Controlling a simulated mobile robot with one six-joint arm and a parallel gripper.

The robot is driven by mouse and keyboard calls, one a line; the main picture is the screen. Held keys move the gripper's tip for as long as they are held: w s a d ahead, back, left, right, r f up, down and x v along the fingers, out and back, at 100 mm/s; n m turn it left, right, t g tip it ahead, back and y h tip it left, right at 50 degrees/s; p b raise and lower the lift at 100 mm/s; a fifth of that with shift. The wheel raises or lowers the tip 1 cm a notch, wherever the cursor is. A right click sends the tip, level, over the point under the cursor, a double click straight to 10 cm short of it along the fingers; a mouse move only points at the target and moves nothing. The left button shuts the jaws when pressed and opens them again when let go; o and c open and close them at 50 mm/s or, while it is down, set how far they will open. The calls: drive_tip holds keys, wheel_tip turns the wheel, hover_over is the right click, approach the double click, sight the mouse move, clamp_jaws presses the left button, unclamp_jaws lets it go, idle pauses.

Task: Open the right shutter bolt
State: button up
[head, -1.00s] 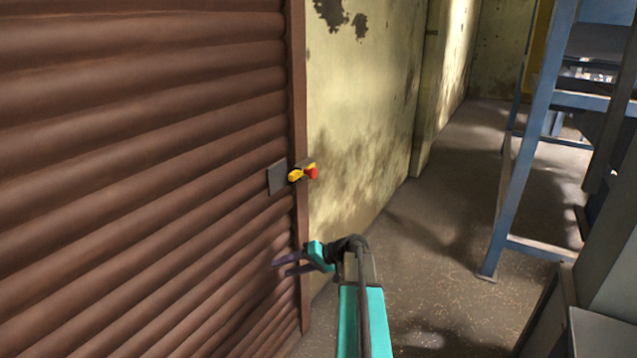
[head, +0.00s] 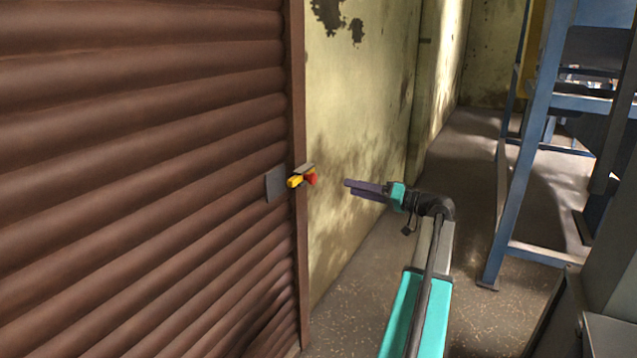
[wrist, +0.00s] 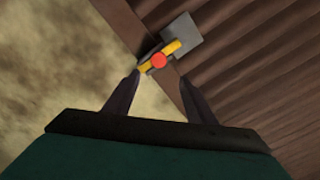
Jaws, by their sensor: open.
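The right shutter bolt is a yellow bar (head: 294,181) with a red knob (head: 312,179), at the right edge of the brown roller shutter (head: 150,180). A grey plate (head: 275,184) sits beside it on the shutter. My gripper (head: 347,188) is open and empty, to the right of the red knob and apart from it, pointing left. In the wrist view the red knob (wrist: 159,61) and the yellow bar (wrist: 172,47) show beyond the gripper's fingertips (wrist: 160,85), roughly between the two fingers.
A brown vertical frame post (head: 298,110) borders the shutter. A stained yellowish wall (head: 360,110) runs behind my gripper. A blue metal frame (head: 535,140) stands at the right. Speckled floor (head: 465,190) lies open between wall and frame.

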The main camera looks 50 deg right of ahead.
sight(315, 179)
drive_tip(key=shift+d, duration=0.1)
drive_tip(key=x, duration=1.3)
drive_tip(key=shift+w, duration=0.25)
clamp_jaws()
